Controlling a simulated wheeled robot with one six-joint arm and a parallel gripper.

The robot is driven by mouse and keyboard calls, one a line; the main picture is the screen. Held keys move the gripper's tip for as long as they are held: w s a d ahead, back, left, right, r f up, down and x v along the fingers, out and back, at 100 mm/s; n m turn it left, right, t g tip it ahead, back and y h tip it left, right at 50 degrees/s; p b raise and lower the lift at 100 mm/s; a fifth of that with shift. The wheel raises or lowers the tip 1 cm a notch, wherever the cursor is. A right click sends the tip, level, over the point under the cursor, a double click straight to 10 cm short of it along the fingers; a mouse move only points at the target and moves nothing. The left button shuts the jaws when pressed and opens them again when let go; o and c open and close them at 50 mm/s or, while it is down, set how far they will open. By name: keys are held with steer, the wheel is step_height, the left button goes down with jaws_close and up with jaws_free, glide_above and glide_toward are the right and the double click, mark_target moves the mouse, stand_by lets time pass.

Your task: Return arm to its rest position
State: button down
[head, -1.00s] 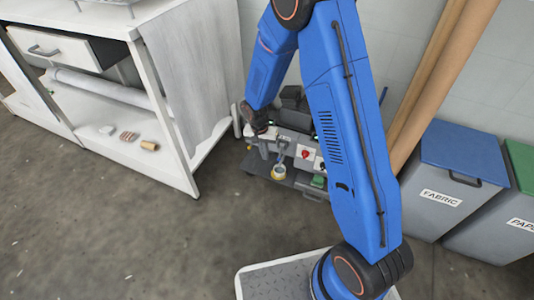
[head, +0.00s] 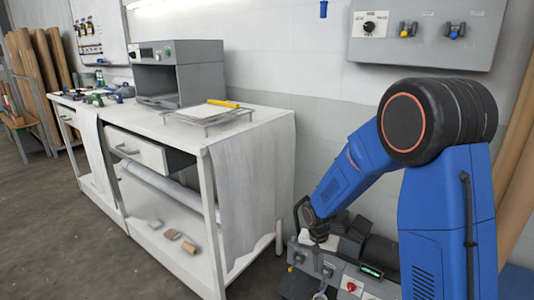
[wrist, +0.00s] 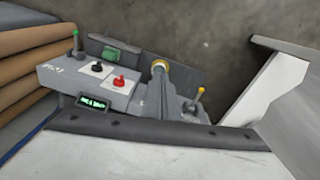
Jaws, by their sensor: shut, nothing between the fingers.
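My blue arm rises at the right of the head view, bends at a large black joint and slopes down to the left. My gripper (head: 318,236) is at its dark lower end, beside the grey press (head: 338,268). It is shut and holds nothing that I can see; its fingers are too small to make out. In the wrist view the press's grey control box (wrist: 95,85) shows a red knob, a black knob, a green button and a lit green display.
A white bench (head: 208,190) with an open drawer stands left of the press, carrying a grey oven (head: 180,75) and a wire rack (head: 212,114). A grey wall panel (head: 425,32) hangs above. Brown rolls (wrist: 25,70) lie left in the wrist view. Floor is clear at front left.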

steer(key=s+d+r+n+t, duration=0.1)
steer(key=s+d+r, duration=0.2)
steer(key=s+r, duration=0.45)
steer(key=s+d+r+n+t, duration=0.1)
steer(key=s+d+r, duration=0.25)
steer(key=r, duration=0.75)
steer(key=s+d+r+n, duration=0.1)
steer(key=s+r, duration=0.1)
steer(key=s, duration=0.4)
steer(key=s+d+r+n+t, duration=0.1)
steer(key=s+r, duration=0.2)
steer(key=s, duration=0.4)
steer(key=s+d+r+n+t+y, duration=0.1)
steer(key=s+r, duration=0.2)
steer(key=s, duration=0.4)
steer(key=shift+d, duration=0.35)
steer(key=shift+r, duration=0.1)
